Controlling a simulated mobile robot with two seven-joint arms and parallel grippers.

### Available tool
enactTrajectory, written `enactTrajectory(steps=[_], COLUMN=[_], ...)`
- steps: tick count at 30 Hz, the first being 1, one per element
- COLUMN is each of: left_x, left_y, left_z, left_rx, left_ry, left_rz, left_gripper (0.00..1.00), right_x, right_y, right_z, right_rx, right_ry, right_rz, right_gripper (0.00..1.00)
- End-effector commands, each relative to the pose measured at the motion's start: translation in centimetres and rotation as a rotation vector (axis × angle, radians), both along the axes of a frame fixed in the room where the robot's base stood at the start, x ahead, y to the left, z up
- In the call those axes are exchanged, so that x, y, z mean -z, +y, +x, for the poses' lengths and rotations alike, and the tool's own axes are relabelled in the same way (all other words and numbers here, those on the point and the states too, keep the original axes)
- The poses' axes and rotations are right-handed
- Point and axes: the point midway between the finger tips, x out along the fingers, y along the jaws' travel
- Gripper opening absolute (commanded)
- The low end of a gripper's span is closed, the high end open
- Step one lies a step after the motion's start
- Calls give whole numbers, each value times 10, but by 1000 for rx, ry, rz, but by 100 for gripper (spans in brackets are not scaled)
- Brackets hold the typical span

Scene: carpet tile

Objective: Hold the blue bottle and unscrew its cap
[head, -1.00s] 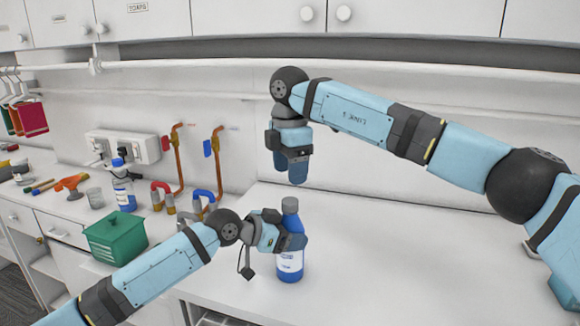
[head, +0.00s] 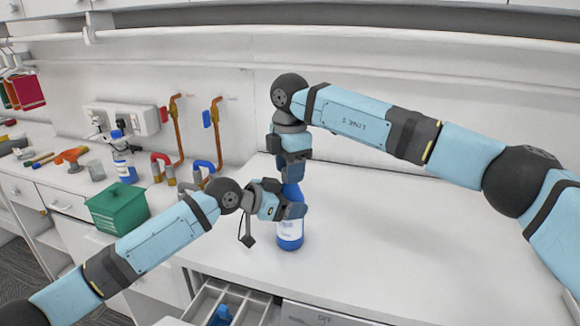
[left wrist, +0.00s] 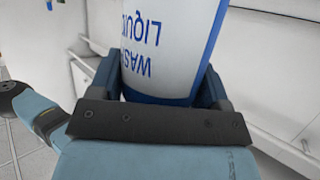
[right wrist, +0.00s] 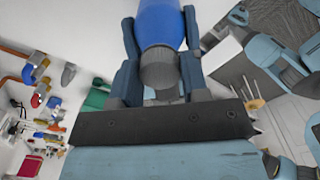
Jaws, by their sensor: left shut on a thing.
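The blue bottle (head: 290,238) stands upright at the counter's front; its white label shows in the left wrist view (left wrist: 165,45). My left gripper (head: 287,210) is shut around the bottle's body from the left. My right gripper (head: 292,168) points down over the bottle's top, with one finger on each side of the cap. The grey cap (right wrist: 160,72) shows between these fingers in the right wrist view, with the blue shoulder beyond it. The right fingers look open, close beside the cap; contact is hard to tell. In the head view the fingers hide the cap.
A green box (head: 117,209) and another blue bottle (head: 124,165) stand on the left. Copper pipes (head: 178,140) rise along the wall behind. A divided drawer (head: 240,308) is open below the front edge. The counter (head: 420,240) right of the bottle is clear.

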Motion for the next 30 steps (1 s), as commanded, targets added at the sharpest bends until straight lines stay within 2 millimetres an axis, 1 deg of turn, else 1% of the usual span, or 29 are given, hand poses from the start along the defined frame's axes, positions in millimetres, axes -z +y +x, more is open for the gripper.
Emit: enactTrajectory(steps=[1,2,3,10,14,18,21,24,30], left_x=[1,1,1,1,1,1,1,1,1], left_y=[0,0,0,0,0,0,0,0,0], left_z=[0,0,0,0,0,0,0,0,0], left_rx=[0,0,0,0,0,0,0,0,-2], left_ry=[2,2,2,2,2,2,2,2,2], left_rz=[1,1,1,1,1,1,1,1,1], left_gripper=[4,4,4,4,4,4,4,4,4], right_x=[0,0,0,0,-1,0,0,0,0], right_y=[0,0,0,0,0,0,0,0,0], right_z=[0,0,0,0,0,0,0,0,0], right_rx=[0,0,0,-27,-196,-427,-540,-591,-597], right_ry=[0,0,0,0,-1,0,0,1,1], right_rz=[0,0,0,-1,-2,-2,-2,-1,-1], right_gripper=[23,16,12,11,11,11,11,11,11])
